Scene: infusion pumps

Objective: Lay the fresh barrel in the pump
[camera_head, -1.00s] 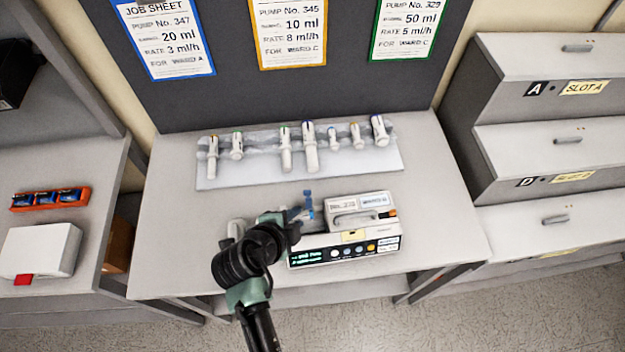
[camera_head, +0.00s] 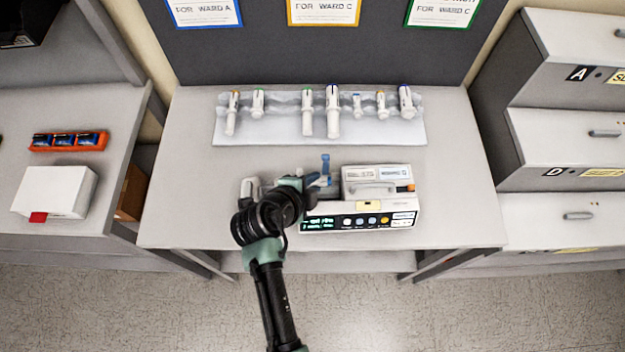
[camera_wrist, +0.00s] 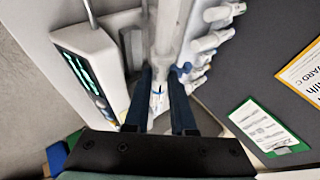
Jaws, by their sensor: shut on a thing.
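The pump (camera_head: 360,220) is a white box with a dark lit display and coloured buttons, standing at the front of the middle table. The pump's display side (camera_wrist: 90,65) is at the left there, apart from the barrel.
A pale rack (camera_head: 290,133) with several white barrels lies behind the pump. Job sheets hang on the dark board (camera_head: 300,60). An orange tray (camera_head: 68,141) and a white box (camera_head: 55,192) are on the left table. Drawers (camera_head: 555,135) stand right. Bare tabletop (camera_head: 190,190) lies left of my arm.

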